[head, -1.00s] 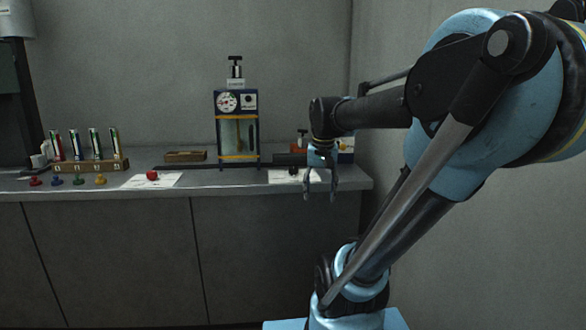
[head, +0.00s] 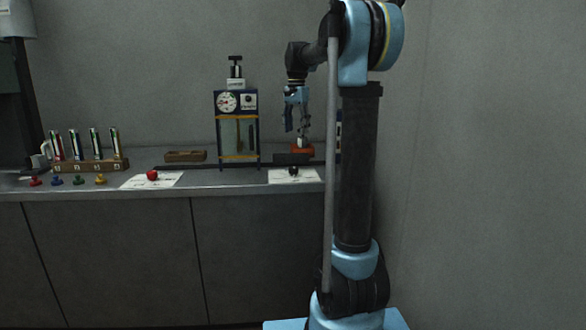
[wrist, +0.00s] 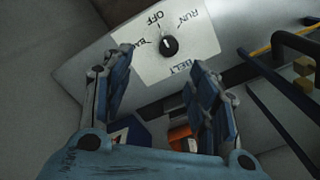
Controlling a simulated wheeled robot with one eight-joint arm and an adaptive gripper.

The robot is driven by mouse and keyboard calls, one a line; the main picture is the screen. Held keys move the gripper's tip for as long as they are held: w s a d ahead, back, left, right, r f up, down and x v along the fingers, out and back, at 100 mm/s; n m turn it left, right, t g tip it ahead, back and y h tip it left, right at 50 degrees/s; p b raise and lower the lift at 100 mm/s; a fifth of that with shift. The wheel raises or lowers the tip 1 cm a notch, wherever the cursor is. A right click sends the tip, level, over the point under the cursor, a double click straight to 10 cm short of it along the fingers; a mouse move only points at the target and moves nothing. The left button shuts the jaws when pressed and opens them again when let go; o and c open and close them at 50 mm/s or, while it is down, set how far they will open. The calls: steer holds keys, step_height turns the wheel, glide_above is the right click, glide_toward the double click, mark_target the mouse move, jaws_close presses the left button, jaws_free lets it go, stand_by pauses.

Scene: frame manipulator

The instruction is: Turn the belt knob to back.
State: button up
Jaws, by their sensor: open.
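The belt knob (wrist: 171,46) is a round black knob with a white mark, on a white plate (wrist: 205,40) lettered OFF, RUN and BELT, with a BA... label partly hidden by a finger. Its white mark appears to point toward OFF. In the head view, the knob (head: 293,171) is a small dark dot on the white plate (head: 312,176) near the counter's front edge. My gripper (head: 297,127) hangs above and behind the plate, open and empty. In the wrist view, the fingers of my gripper (wrist: 161,66) are spread wide, apart from the knob.
A tank-like apparatus with a gauge (head: 238,125) stands left of my gripper. A red-orange object (head: 302,150) sits on the counter below it. Another plate with a red knob (head: 152,175), a wooden tray (head: 186,156) and a tube rack (head: 90,166) lie farther left.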

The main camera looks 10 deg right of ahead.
steer(key=w, duration=0.3)
glide_toward(294, 167)
steer(key=shift+m, duration=0.3)
steer(key=f, duration=0.6)
steer(key=w+f, duration=0.1)
steer(key=f, duration=0.2)
steer(key=shift+f, duration=0.1)
steer(key=c, duration=1.1)
